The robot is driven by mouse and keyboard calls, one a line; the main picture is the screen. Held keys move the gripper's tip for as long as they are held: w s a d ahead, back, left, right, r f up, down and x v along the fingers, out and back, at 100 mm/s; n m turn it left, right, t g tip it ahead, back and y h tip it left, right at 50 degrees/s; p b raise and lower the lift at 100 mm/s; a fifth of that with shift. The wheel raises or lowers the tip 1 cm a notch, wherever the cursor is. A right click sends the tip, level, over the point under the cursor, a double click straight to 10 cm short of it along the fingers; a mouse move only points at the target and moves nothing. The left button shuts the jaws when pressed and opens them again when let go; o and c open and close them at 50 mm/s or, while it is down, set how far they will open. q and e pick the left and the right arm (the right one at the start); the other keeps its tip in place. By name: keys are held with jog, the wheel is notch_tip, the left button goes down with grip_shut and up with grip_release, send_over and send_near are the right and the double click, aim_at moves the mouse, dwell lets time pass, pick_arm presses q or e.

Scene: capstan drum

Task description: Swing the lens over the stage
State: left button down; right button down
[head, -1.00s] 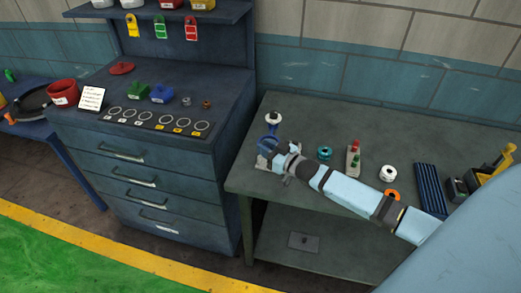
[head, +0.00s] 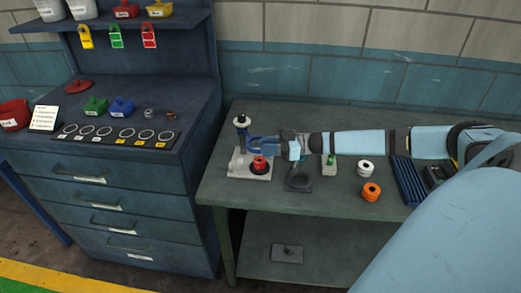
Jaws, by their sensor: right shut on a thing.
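A grey stage plate (head: 238,168) lies at the left end of the workbench, with a red round piece (head: 259,162) on it. A post with a white disc and dark knob on top (head: 241,121) stands at its back. The blue lens piece (head: 257,143) reaches right from beside the post, above the plate's back part. My right gripper (head: 279,144) is shut on the blue lens piece at its right end. Its fingers hide part of the lens, so its exact position over the stage is hard to tell. My left gripper is out of view.
On the workbench (head: 225,192) stand a dark stand (head: 299,178), a green-topped block (head: 329,165), a white spool (head: 365,168), an orange spool (head: 371,192) and a dark blue ribbed tray (head: 409,180). A drawer cabinet (head: 110,205) stands left. The front left bench top is clear.

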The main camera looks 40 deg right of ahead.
jog(key=shift+d+n+g+y, duration=0.3)
jog(key=shift+d+g, duration=0.1)
jog(key=shift+r, duration=0.1)
jog(key=c, duration=1)
grip_release()
jog(key=shift+d, duration=0.1)
